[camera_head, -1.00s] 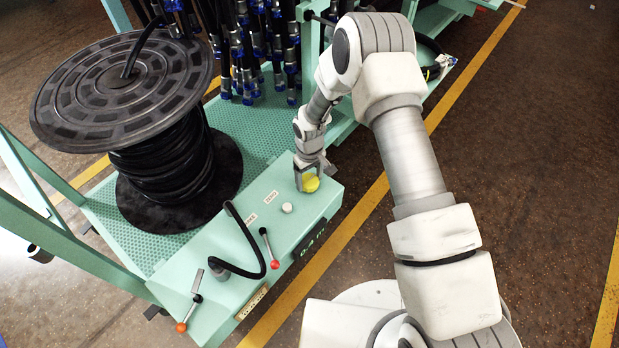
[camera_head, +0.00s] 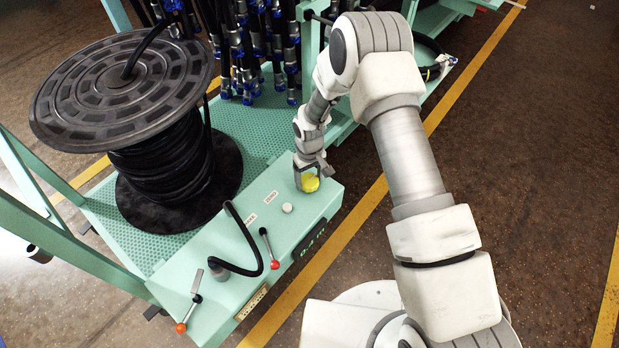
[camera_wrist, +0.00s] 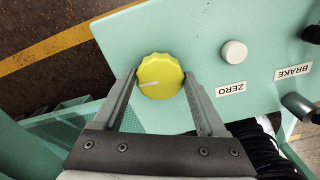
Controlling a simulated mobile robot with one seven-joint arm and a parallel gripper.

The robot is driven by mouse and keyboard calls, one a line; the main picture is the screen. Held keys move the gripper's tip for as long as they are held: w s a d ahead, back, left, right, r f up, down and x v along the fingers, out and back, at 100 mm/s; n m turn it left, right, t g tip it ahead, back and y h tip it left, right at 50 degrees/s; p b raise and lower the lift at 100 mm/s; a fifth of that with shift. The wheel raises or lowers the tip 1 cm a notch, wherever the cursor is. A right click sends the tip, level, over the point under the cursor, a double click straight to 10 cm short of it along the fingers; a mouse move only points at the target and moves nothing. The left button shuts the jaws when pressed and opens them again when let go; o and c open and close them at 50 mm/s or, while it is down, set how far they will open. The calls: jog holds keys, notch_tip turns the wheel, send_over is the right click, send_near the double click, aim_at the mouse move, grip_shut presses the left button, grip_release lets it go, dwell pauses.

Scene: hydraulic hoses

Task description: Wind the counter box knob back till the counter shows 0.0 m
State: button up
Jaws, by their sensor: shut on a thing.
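The yellow knob (camera_head: 310,183) sits at the far end of the green counter box (camera_head: 215,262). My gripper (camera_head: 307,181) reaches down from above and is shut on the knob. In the wrist view, the scalloped knob (camera_wrist: 160,72) lies between the two fingers of my gripper (camera_wrist: 158,80), and its white mark points left. The dark counter display (camera_head: 311,239) is on the box's side face. Its digits are small and seem to read about 0.4 m, but I cannot tell for sure.
A white ZERO button (camera_head: 287,208) stands near the knob, also in the wrist view (camera_wrist: 234,52). A red-tipped lever (camera_head: 269,249), an orange-tipped lever (camera_head: 190,312) and a bent black hose (camera_head: 240,245) are farther along. A large hose reel (camera_head: 125,88) stands behind.

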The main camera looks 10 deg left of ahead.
jog(key=shift+w+a+r+m+b, duration=0.1)
jog(key=shift+m+b, duration=0.1)
jog(key=shift+m, duration=0.85)
jog(key=shift+w+a+m+b, duration=0.1)
jog(key=shift+m+b, duration=0.05)
jog(key=shift+m, duration=0.9)
dwell(1.6)
jog(key=shift+d+m, duration=0.1)
jog(key=shift+m, duration=2.2)
dwell(2.0)
